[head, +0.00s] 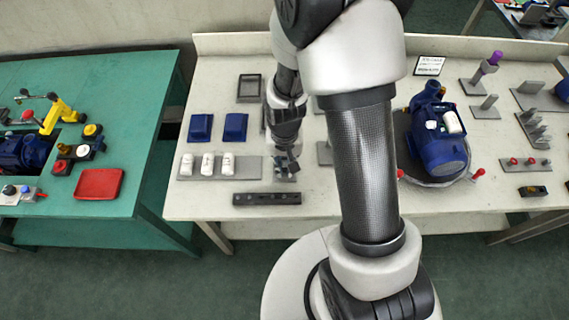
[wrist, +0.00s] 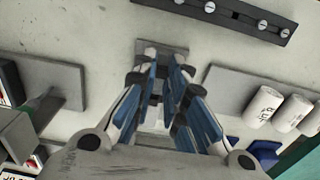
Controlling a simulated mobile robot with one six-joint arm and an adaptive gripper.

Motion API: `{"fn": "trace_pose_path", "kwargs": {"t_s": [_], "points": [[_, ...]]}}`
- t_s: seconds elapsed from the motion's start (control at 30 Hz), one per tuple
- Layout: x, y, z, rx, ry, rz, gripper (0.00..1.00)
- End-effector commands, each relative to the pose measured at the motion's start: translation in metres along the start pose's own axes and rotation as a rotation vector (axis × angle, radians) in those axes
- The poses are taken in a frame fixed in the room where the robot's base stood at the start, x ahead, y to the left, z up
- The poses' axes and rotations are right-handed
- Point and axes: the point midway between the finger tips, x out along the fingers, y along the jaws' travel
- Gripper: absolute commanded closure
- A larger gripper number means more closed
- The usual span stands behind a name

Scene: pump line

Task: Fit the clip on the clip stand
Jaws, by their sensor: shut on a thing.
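My gripper (head: 287,166) is low over the near part of the pale bench, left of my forearm. In the wrist view my gripper (wrist: 160,76) points at a small grey plate (wrist: 162,48), which looks like the clip stand. The fingers, with blue sides, are closed in on something small and greyish between them. I take it to be the clip, but its shape is mostly hidden by the fingers. In the head view the plate (head: 287,179) shows just under the fingertips. I cannot tell whether the held thing touches the stand.
A dark rail with screws (head: 267,198) lies just in front of the gripper. A grey plate with three white cylinders (head: 207,164) is to the left, with blue blocks (head: 235,126) behind it. A blue pump (head: 437,140) stands right of my arm.

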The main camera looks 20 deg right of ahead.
Motion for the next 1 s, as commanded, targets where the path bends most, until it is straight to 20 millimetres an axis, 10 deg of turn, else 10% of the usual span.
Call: {"fn": "trace_pose_path", "kwargs": {"t_s": [0.57, 0.6, 1.0], "points": [[0.0029, 0.0000, 0.0001, 0.000, 0.000, 0.000, 1.00], [0.0026, 0.0000, 0.0000, 0.000, 0.000, 0.000, 0.86], [0.0023, 0.0000, 0.0000, 0.000, 0.000, 0.000, 0.64]]}}
